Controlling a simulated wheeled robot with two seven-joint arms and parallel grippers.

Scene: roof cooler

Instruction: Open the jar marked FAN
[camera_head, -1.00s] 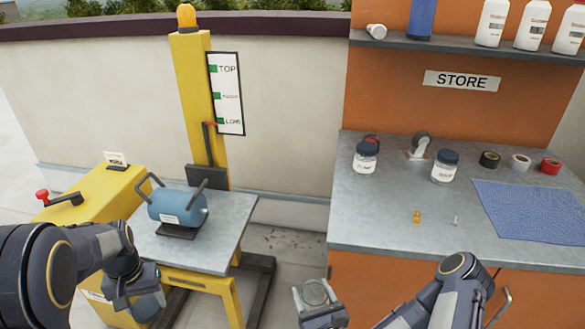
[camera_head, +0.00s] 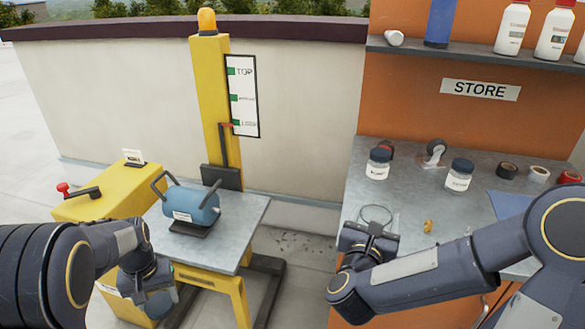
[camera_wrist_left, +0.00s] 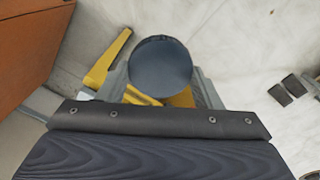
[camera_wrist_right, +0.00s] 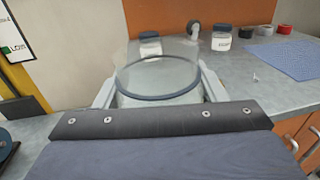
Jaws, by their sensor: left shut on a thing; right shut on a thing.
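My right gripper (camera_head: 372,230) is shut on a clear glass jar (camera_wrist_right: 160,80) with a dark ring around it; no lid shows on it. It is over the front left of the store counter. The jar's label is not visible, so I cannot read FAN on it. My left gripper (camera_head: 150,285) is shut on a round dark blue lid (camera_wrist_left: 160,64), low beside the yellow stand; the lid also shows in the head view (camera_head: 160,304). The two grippers are well apart.
Two lidded jars, a left one (camera_head: 377,163) and a right one (camera_head: 459,175), stand farther back on the counter (camera_head: 405,193). A caster wheel (camera_head: 435,150) and tape rolls (camera_head: 507,171) are near them. A small orange piece (camera_head: 428,226) lies near my right gripper. A blue motor (camera_head: 190,205) sits on the lift table.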

